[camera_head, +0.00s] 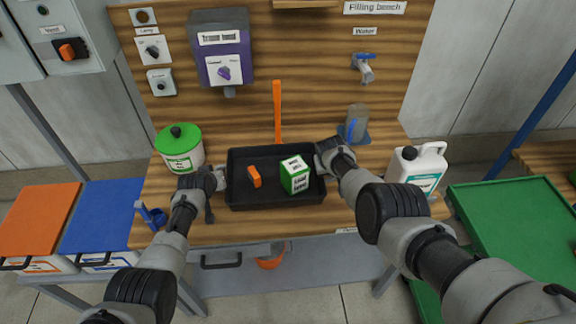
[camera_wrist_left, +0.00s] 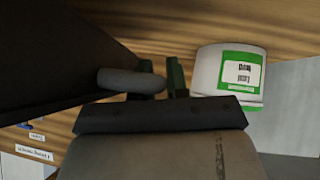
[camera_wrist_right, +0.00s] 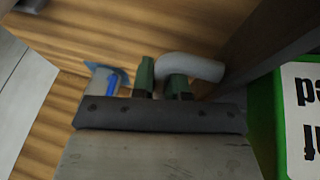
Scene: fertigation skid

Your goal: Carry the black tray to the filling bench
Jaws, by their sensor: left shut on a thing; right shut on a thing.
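The black tray (camera_head: 262,199) is at the wooden filling bench (camera_head: 330,232), over the middle of its top; I cannot tell whether it touches the surface. In it are an orange block (camera_head: 254,177) and a green and white box (camera_head: 295,175). My left gripper (camera_head: 219,178) is shut on the tray's left handle; the grey handle (camera_wrist_left: 130,82) shows between the fingers in the left wrist view. My right gripper (camera_head: 324,160) is shut on the right handle (camera_wrist_right: 195,67), seen in the right wrist view. The sign "Filling bench" (camera_head: 375,8) is at the top right.
A green-lidded tub (camera_head: 180,155) stands left of the tray. A clear beaker (camera_head: 356,122) is behind right, under the water tap (camera_head: 364,68). A white jug (camera_head: 417,166) stands at the right. A blue clip-like item (camera_head: 152,216) is at the front left edge.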

